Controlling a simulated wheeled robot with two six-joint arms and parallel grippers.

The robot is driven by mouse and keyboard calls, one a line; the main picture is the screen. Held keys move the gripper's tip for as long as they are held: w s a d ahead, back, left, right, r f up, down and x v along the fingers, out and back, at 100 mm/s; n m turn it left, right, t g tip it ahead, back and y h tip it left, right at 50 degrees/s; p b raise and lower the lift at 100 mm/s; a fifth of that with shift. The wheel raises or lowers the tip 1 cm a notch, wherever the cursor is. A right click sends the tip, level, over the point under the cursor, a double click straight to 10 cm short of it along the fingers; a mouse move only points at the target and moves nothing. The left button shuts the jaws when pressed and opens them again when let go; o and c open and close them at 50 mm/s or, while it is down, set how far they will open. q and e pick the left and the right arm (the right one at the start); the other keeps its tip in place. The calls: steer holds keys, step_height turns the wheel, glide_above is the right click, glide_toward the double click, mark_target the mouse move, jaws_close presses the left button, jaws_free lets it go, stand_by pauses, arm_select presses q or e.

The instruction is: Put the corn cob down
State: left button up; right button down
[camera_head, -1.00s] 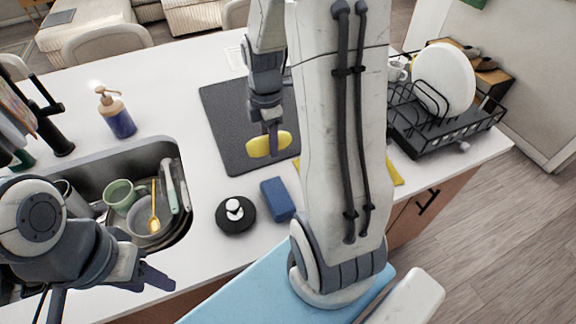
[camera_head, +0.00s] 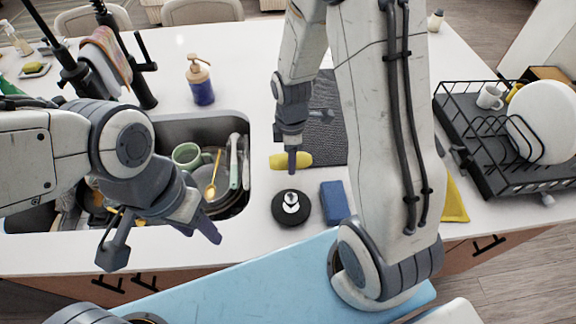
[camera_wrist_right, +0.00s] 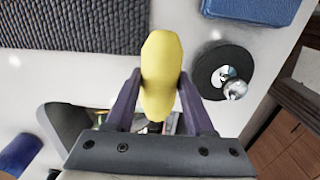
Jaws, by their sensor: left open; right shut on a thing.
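The yellow corn cob (camera_head: 291,161) is held in my right gripper (camera_head: 292,163), seen in the head view between the sink and the dark mat. In the right wrist view the corn cob (camera_wrist_right: 161,75) sits between both fingers of the right gripper (camera_wrist_right: 160,100), which are shut on it. It appears to be above the white counter; its exact height is hard to tell. My left gripper (camera_head: 165,245) is open and empty at the front edge of the counter, before the sink.
The sink (camera_head: 205,125) holds several dishes, including a green cup (camera_head: 186,155). The dark mat (camera_head: 327,120) lies behind. A dish rack (camera_head: 490,165) stands at right. A soap bottle (camera_head: 200,82) stands behind the sink.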

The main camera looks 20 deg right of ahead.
mark_target(288, 177)
steer(key=shift+a+f, duration=0.4)
steer(key=shift+f, duration=0.05)
steer(key=shift+f+p, duration=0.4)
steer(key=shift+f, duration=1.4)
steer(key=shift+f, duration=0.2)
steer(key=shift+c, duration=1.3)
jaws_free()
